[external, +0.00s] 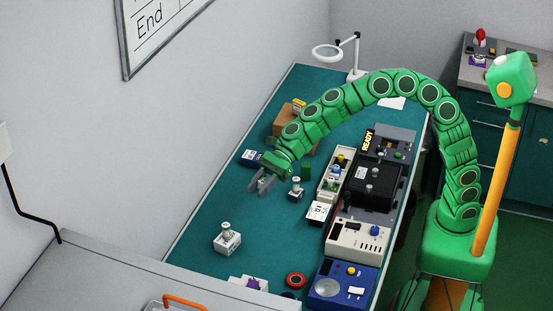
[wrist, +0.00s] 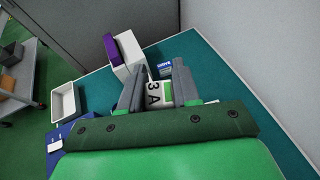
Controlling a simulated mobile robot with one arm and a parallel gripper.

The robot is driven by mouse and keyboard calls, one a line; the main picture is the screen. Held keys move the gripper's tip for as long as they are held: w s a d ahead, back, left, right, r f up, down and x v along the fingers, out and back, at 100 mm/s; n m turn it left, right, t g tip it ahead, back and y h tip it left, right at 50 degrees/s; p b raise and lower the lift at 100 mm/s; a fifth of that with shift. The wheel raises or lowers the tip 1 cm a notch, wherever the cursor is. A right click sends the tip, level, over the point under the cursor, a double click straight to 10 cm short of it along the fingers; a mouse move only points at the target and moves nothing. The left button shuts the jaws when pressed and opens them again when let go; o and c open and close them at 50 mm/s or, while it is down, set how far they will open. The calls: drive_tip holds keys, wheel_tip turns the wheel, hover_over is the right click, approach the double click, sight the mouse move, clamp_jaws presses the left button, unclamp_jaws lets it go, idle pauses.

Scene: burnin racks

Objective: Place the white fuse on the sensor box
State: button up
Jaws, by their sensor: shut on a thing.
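My gripper (external: 262,184) hangs above the left part of the green bench in the external view. In the wrist view its two grey fingers (wrist: 157,88) are shut on the white fuse (wrist: 154,97), which shows dark "3 A" lettering and a green patch. The fuse is hard to make out in the external view. A small blue box with a white label (external: 251,158) lies just behind my gripper; a blue labelled box also shows beyond the fingers in the wrist view (wrist: 165,71). I cannot tell for sure which thing is the sensor box.
A white block with a knob (external: 227,243) stands nearer the front, another (external: 297,191) right of my gripper. A cardboard box (external: 290,122) is behind. Devices line the right side, including a blue one (external: 343,290). A white block with purple part (wrist: 135,66) stands beyond the left finger.

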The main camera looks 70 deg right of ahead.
drive_tip(key=w+d+r+m+t+h, duration=0.1)
drive_tip(key=w+d+m+t+h, duration=0.3)
drive_tip(key=w+d+m+h, duration=0.6)
drive_tip(key=w+d+r+m+t+h, duration=0.1)
drive_tip(key=w+d+m+t+h, duration=0.4)
drive_tip(key=d, duration=1)
drive_tip(key=s+d+f+m+g+h, duration=0.1)
drive_tip(key=s+d+m+g+h, duration=0.2)
drive_tip(key=d, duration=0.4)
drive_tip(key=s+d+f+m+g+h, duration=0.1)
drive_tip(key=s+d+m+g+h, duration=0.15)
drive_tip(key=d+m+h, duration=0.4)
drive_tip(key=s+d+f+m+g, duration=0.1)
drive_tip(key=s+d+m+g, duration=0.15)
drive_tip(key=d, duration=0.65)
hover_over(253, 153)
drive_tip(key=shift+m+g+h, duration=0.25)
drive_tip(key=shift+m+g, duration=0.15)
drive_tip(key=shift+s+f, duration=0.2)
drive_tip(key=shift+f, duration=10)
drive_tip(key=shift+w+f, duration=0.1)
drive_tip(key=shift+f, duration=1.45)
